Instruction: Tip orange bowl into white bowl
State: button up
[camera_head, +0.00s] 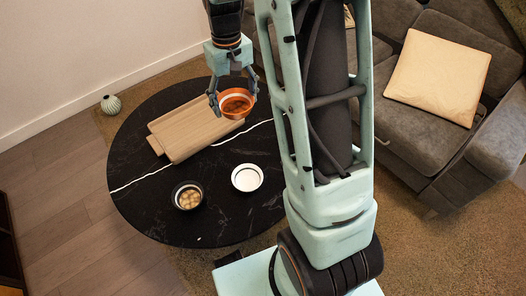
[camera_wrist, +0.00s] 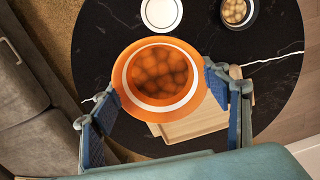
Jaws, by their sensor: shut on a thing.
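The orange bowl (camera_head: 236,103) is held in my gripper (camera_head: 233,98) above the table, beside the wooden tray. In the wrist view the orange bowl (camera_wrist: 137,100) sits between the two blue-padded fingers of my gripper (camera_wrist: 160,92) and holds several round brownish-orange pieces. It looks about level. The white bowl (camera_head: 247,177) stands on the black table, nearer the robot's base. It also shows at the top of the wrist view (camera_wrist: 161,12), apart from the orange bowl, and its inside looks plain white.
A black round table (camera_head: 140,208) carries a wooden tray (camera_head: 172,140) and a dark bowl (camera_head: 188,195) with several round light pieces, left of the white bowl. A grey sofa (camera_head: 415,140) stands at right. A small vase (camera_head: 111,104) is on the floor at left.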

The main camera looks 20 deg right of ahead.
jog(key=s+d+f+n+h+p, duration=0.1)
jog(key=s+d+f+n+p, duration=0.1)
jog(key=f+n, duration=0.4)
jog(key=s+d+f+n+t+h+p, duration=0.1)
jog(key=s+d+f+n+p, duration=0.1)
jog(key=f+n, duration=0.5)
jog(key=s+d+f+n+h+p, duration=0.1)
jog(key=s+f+n+p, duration=0.1)
jog(key=f+n+p, duration=0.2)
jog(key=shift+s+d+f+n+t+h, duration=0.15)
jog(key=shift+d+f+n+t+h, duration=0.2)
jog(key=shift+f+n, duration=0.9)
jog(key=shift+a+h+b, duration=0.15)
jog(key=shift+h+b, duration=0.4)
jog(key=shift+b, duration=0.15)
jog(key=shift+r+t+h+b, duration=0.15)
jog(key=shift+t+h+b, duration=0.1)
jog(key=shift+h+b, duration=0.3)
jog(key=shift+r, duration=0.2)
